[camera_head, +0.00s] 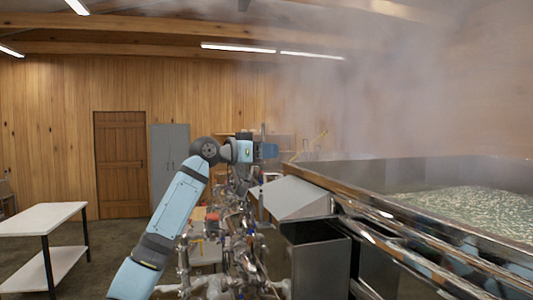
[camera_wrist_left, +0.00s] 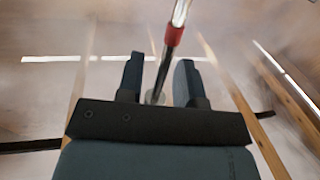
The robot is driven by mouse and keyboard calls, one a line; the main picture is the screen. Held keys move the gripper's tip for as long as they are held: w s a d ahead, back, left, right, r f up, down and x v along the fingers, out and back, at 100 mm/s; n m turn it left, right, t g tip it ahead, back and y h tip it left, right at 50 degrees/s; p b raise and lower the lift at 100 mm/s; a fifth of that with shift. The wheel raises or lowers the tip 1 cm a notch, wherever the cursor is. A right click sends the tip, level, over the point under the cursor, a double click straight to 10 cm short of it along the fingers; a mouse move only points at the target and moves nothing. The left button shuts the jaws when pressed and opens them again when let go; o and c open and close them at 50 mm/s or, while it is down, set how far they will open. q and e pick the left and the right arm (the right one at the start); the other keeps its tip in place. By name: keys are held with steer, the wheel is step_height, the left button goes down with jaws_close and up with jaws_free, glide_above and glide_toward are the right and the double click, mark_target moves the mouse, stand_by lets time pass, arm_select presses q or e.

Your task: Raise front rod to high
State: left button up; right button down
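My left gripper (camera_head: 270,151) is at the end of the raised left arm, beside the near left corner of the evaporator pan. In the left wrist view its two fingers (camera_wrist_left: 160,60) stand apart. A thin metal rod with a red band (camera_wrist_left: 173,37) runs down between them in that view, with gaps on both sides. I cannot tell how deep the rod lies between the fingers. In the head view a thin upright piece (camera_head: 263,129) shows just above the gripper, too small to identify surely as the front rod. My right gripper is not in view.
The large steel evaporator pan (camera_head: 340,180) holds foamy liquid (camera_head: 470,212) and steam rises over it. Pipes and valves (camera_head: 240,225) crowd the space below my left gripper. A white-topped table (camera_head: 40,218) stands at left, with open floor beside it.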

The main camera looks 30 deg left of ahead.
arm_select(q)
steer(key=shift+s+d+r, duration=0.1)
steer(key=shift+r, duration=0.15)
steer(key=b+v, duration=0.5)
steer(key=v, duration=0.9)
steer(key=shift+f, duration=0.2)
